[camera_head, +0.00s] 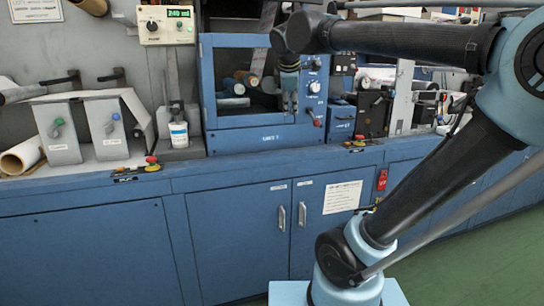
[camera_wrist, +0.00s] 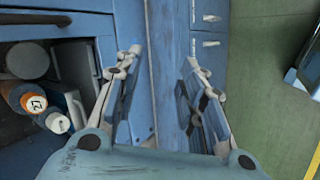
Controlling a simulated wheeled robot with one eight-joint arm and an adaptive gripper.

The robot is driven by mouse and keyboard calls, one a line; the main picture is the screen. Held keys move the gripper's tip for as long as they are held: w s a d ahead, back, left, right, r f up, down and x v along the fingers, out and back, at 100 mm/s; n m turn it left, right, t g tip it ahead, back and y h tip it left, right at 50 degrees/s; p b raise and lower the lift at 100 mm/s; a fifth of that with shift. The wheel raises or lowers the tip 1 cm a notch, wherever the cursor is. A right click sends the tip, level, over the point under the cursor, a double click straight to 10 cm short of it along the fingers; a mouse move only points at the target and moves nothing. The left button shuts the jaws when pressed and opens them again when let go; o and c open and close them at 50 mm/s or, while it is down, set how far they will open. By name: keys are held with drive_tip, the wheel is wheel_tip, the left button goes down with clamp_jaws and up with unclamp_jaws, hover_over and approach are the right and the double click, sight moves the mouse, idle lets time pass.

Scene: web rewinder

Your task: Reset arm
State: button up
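My gripper (camera_head: 290,102) hangs from my raised arm in front of the blue-framed unit (camera_head: 262,138) in the head view, with its fingers pointing down. In the wrist view my gripper (camera_wrist: 163,62) has its two fingers spread well apart. Nothing is held between them; the blue bench edge shows in the gap. My arm reaches from the lower right up and across to the left in the head view. It covers part of the unit's upper right.
Rolls (camera_wrist: 24,98) lie in the unit's opening, left of my gripper in the wrist view. A white tub (camera_head: 179,135) stands on the bench to the left. Cabinet doors with handles (camera_head: 282,218) are below.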

drive_tip(key=s+d+f+m+g, duration=0.1)
drive_tip(key=s+d+f+m, duration=0.3)
drive_tip(key=s+f, duration=0.3)
drive_tip(key=s+d+f+m+g, duration=0.2)
drive_tip(key=s+d+f+m, duration=0.2)
drive_tip(key=f, duration=1.1)
drive_tip(key=s+d+f+m+g+y, duration=0.1)
drive_tip(key=s+d+f+m, duration=0.3)
drive_tip(key=s+f+m, duration=0.5)
wheel_tip(320, 180, down, 3)
drive_tip(key=shift+s+d+r+g, duration=0.2)
drive_tip(key=shift+s+d+g, duration=0.25)
drive_tip(key=shift+s, duration=0.5)
drive_tip(key=shift+a, duration=0.1)
drive_tip(key=shift+w+f, duration=0.2)
drive_tip(key=shift+w, duration=0.3)
